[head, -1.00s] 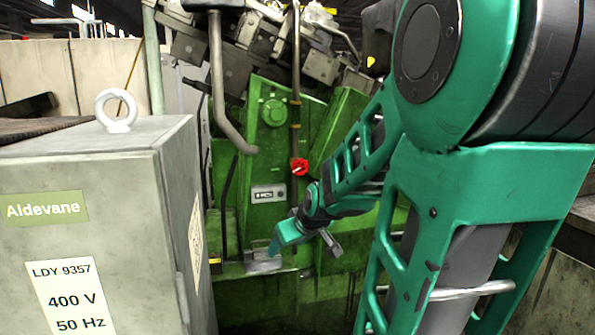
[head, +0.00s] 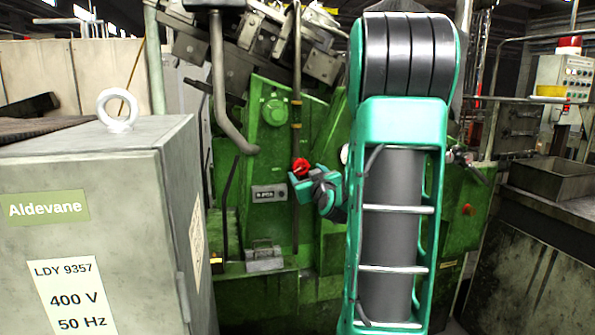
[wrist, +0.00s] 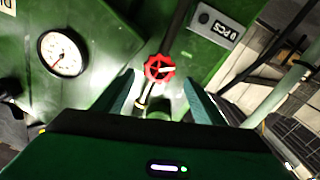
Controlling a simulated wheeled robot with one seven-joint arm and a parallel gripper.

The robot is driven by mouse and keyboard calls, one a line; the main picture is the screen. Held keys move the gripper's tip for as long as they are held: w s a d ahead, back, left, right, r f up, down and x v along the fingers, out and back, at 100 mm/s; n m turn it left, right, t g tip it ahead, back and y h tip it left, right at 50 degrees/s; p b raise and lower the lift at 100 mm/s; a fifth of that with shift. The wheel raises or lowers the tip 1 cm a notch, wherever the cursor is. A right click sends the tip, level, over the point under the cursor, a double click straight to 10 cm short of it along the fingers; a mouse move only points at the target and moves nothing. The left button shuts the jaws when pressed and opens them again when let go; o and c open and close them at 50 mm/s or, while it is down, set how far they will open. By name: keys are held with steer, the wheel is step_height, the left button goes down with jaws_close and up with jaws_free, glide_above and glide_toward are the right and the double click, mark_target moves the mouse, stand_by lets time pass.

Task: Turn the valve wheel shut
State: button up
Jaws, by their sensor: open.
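The valve wheel (head: 301,167) is small, red and toothed, on a thin vertical pipe in front of the green machine. In the wrist view the valve wheel (wrist: 159,68) lies ahead of my gripper (wrist: 158,88), roughly between the two fingertips in the picture. A pale bar crosses its face. My gripper (head: 297,181) is open, its fingers spread wide on either side of the wheel. In the head view it is just below the wheel. I cannot tell whether a finger touches the wheel.
A grey cabinet (head: 80,220) labelled Aldevane stands at the left front. The green machine (head: 265,160) fills the back. A round gauge (wrist: 63,54) and a counter plate (wrist: 216,27) are near the wheel. A bent grey pipe (head: 222,90) hangs left of it.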

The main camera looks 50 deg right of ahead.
mark_target(301, 167)
steer(key=x, duration=0.7)
steer(key=shift+w, duration=0.1)
steer(key=c, duration=1)
